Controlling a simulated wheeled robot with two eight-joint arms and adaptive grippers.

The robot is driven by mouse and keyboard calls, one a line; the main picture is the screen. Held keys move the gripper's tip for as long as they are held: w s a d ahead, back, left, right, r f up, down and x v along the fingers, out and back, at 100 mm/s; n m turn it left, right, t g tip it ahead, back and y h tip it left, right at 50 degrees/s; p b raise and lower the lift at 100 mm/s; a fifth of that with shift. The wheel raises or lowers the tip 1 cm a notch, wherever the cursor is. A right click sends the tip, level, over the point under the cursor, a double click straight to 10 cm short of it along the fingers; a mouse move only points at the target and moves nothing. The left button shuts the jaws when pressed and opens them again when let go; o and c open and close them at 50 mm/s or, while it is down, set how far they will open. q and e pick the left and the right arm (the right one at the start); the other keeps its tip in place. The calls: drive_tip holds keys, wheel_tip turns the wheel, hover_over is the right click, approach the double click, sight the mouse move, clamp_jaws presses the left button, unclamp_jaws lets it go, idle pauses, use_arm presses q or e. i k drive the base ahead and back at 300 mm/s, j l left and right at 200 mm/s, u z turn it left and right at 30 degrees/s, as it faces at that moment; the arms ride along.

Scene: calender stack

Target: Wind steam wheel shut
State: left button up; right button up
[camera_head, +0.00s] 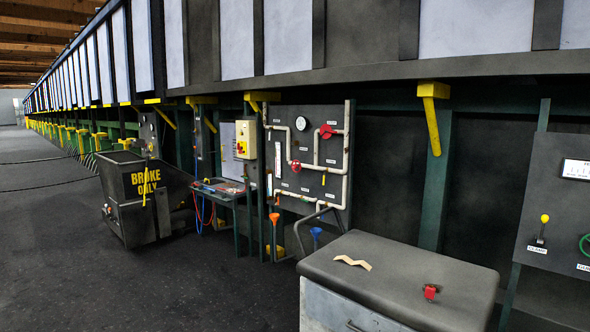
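A dark panel (308,185) with white pipes stands against the machine in the middle of the view. A small red handwheel (296,166) sits on the piping at the panel's left centre. A second red valve part (326,131) sits higher and to the right, near a round white gauge (301,124). The labels are too small to read, so I cannot tell which one is marked steam, or how far either is turned. A green wheel (585,245) is cut off at the right edge. Neither of my grippers is in view.
A dark-topped cabinet (460,285) stands at the front right, with a red object (431,291) and a tan strip (352,262) on it. A black "BROKE ONLY" bin (130,215) and a small bench (220,188) stand left of the panel. Floor (60,270) at left is clear.

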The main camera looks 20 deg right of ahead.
sight(296, 166)
drive_tip(key=i+z, duration=0.25)
drive_tip(key=z, duration=0.25)
drive_tip(key=i+u, duration=0.2)
drive_tip(key=i, duration=0.3)
drive_tip(key=i+u, duration=0.2)
drive_tip(key=i, duration=0.3)
drive_tip(key=i+u, duration=0.2)
drive_tip(key=i, duration=0.25)
drive_tip(key=i+l+u, duration=0.25)
drive_tip(key=i, duration=0.25)
drive_tip(key=i+l+u, duration=0.2)
drive_tip(key=i, duration=0.25)
drive_tip(key=i+z, duration=0.1)
drive_tip(key=i, duration=0.4)
drive_tip(key=i+z, duration=0.15)
drive_tip(key=i, duration=0.3)
drive_tip(key=i+j+z, duration=0.1)
drive_tip(key=i, duration=0.4)
drive_tip(key=i+j+z, duration=0.15)
drive_tip(key=i, duration=0.3)
drive_tip(key=i+l+z, duration=0.15)
drive_tip(key=i+z, duration=0.7)
drive_tip(key=i+j+z, duration=0.1)
drive_tip(key=i+z, duration=0.3)
drive_tip(key=i+j+z, duration=0.2)
drive_tip(key=z, duration=0.2)
drive_tip(key=i, duration=0.1)
